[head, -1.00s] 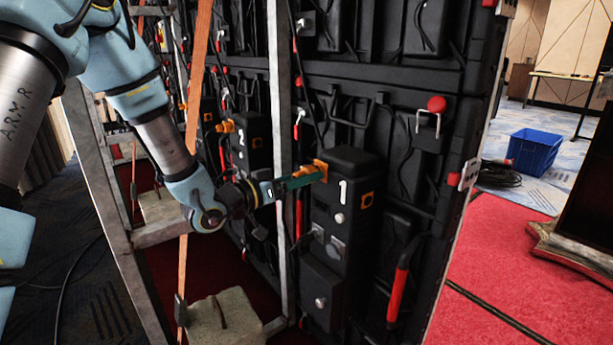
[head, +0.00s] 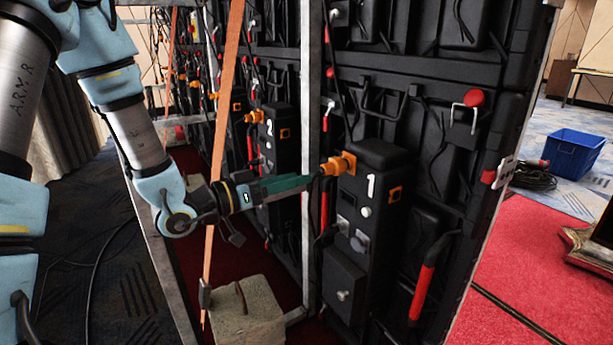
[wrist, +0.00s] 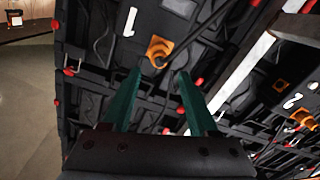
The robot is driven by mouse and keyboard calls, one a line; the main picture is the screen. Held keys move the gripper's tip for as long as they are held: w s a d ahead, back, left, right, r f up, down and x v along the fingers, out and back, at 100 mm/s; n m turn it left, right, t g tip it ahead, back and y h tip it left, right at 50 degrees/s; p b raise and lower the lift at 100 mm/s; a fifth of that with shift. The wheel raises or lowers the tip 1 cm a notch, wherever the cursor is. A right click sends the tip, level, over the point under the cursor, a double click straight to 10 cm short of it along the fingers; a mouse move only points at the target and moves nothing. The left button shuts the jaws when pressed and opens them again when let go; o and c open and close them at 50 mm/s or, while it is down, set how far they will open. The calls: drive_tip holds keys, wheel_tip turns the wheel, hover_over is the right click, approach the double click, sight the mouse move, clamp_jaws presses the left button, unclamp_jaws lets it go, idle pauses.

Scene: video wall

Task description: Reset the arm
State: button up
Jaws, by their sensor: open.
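My gripper (head: 309,180) reaches in from the left on my blue and grey arm, in front of the back of the video wall. In the wrist view its two green fingers (wrist: 158,88) are apart with nothing between them. An orange plug (wrist: 159,50) sits on the box marked 1, just past the fingertips. In the head view this orange plug (head: 338,165) is at the upper left of the black box marked 1 (head: 372,210). The fingertips are close to the plug's cable side; the exact gap cannot be told.
A metal upright (head: 312,120) and an orange strap (head: 224,130) stand close to my arm. A concrete block (head: 247,315) sits below. A second box marked 2 (head: 273,150) is further left. A blue crate (head: 573,152) stands on the floor at right.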

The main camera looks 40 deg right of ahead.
drive_tip(key=shift+a, duration=0.2)
idle(0.4)
drive_tip(key=w+a+f+n+t+y, duration=0.45)
drive_tip(key=w+a+t+y, duration=0.3)
drive_tip(key=w+a, duration=0.5)
drive_tip(key=s+a+f+n+g+y, duration=0.2)
drive_tip(key=a+n+y, duration=0.65)
drive_tip(key=a, duration=1.35)
drive_tip(key=s+a+r+n+g+y, duration=0.1)
drive_tip(key=s+a+r+g+y, duration=0.2)
drive_tip(key=s, duration=0.4)
wheel_tip(320, 180, up, 17)
drive_tip(key=h+p, duration=0.1)
drive_tip(key=p, duration=1.8)
drive_tip(key=shift+a+r, duration=0.2)
drive_tip(key=shift+a, duration=0.25)
